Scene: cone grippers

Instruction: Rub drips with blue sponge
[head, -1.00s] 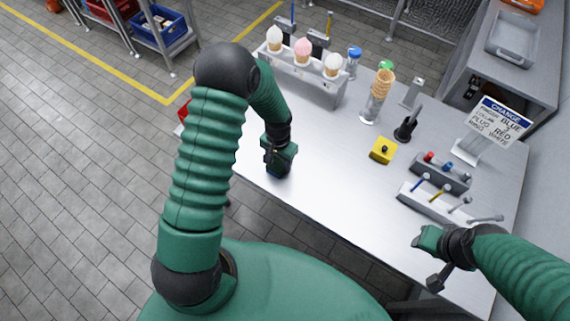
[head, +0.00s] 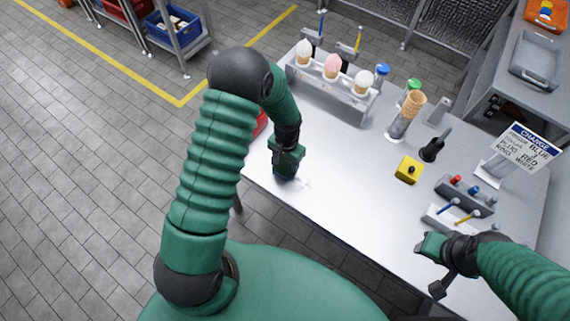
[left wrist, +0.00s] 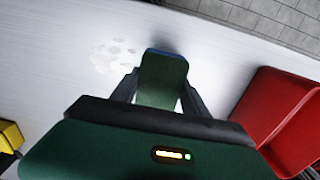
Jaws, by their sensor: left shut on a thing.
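My left gripper (head: 286,174) is low over the left front part of the metal table. In the left wrist view its dark fingers (left wrist: 160,98) are shut on the blue sponge (left wrist: 165,54), which shows a dark green face and a blue edge. Pale wet drips (left wrist: 114,54) lie on the table to the left of the sponge. In the head view the drips (head: 303,184) show faintly just right of the gripper. Contact between sponge and table cannot be told. My right gripper (head: 428,246) is near the table's front right edge; its jaws are unclear.
A red bin (left wrist: 280,118) is close on the right in the left wrist view. A rack (head: 340,94) with three ice-cream cones stands at the back. A yellow block (head: 409,169), tool holders (head: 465,194) and a sign (head: 528,146) are to the right. The table's middle is clear.

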